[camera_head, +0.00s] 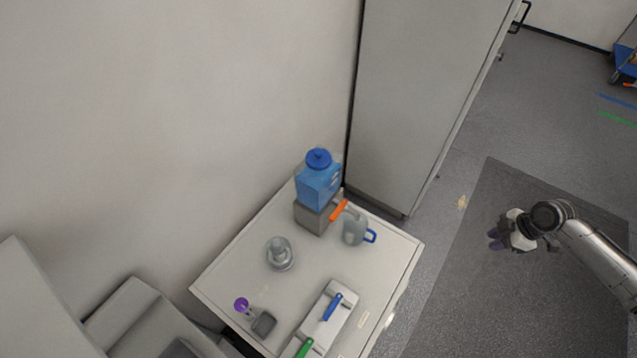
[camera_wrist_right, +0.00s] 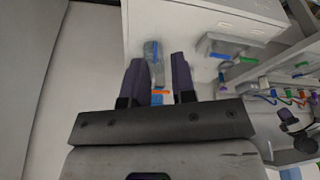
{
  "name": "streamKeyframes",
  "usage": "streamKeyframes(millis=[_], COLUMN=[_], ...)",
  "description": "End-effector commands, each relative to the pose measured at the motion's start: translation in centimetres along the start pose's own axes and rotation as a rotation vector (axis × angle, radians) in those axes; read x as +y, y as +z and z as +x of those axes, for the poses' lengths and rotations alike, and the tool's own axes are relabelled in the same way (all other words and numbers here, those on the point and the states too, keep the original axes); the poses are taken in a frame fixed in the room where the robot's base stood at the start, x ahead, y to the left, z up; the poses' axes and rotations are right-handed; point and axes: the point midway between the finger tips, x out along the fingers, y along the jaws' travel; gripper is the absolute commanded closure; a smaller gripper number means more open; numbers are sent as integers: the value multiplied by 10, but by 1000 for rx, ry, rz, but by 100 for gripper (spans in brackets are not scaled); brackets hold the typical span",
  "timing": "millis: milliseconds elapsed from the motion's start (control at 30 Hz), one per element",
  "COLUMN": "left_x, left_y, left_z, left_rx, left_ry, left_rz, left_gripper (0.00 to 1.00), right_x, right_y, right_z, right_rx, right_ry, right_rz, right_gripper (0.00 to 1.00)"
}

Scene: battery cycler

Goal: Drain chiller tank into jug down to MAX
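The chiller tank (camera_head: 319,187) is a blue container with a round blue cap, on a grey block (camera_head: 311,218) at the back of the white cabinet top. An orange lever (camera_head: 339,210) sticks out at its right. A grey jug (camera_head: 354,228) with a blue handle stands just right of the tank, upright. The liquid level and MAX mark are too small to read. My right gripper (camera_head: 500,238) is over the floor right of the cabinet, apart from the jug and tank. In the right wrist view its two fingers (camera_wrist_right: 157,82) are spread, with nothing visibly held. My left gripper is out of view.
The white cabinet top (camera_head: 318,268) also carries a clear glass vessel (camera_head: 280,254), a purple-topped item (camera_head: 242,305), a dark grey block (camera_head: 264,324) and a pale box with a blue handle (camera_head: 332,306). A tall grey cabinet (camera_head: 425,90) stands behind. Floor between gripper and cabinet is clear.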

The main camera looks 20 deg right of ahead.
Motion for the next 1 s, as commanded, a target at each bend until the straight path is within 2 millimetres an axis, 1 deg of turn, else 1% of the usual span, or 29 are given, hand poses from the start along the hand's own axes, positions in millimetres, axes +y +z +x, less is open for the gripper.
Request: streamKeyframes(millis=[33,300,900,1000], left_x=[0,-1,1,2], left_y=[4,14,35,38], left_z=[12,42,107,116], left_rx=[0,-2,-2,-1], left_ry=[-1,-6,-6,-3], left_rz=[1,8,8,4], left_gripper=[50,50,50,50], right_x=[6,31,75,85], right_y=[3,10,22,24], right_z=[6,4,1,1], right_rx=[1,2,8,10], right_ry=[-1,-18,-49,-54], right_rz=[-11,-66,-161,-180], right_gripper=[76,76,76,76])
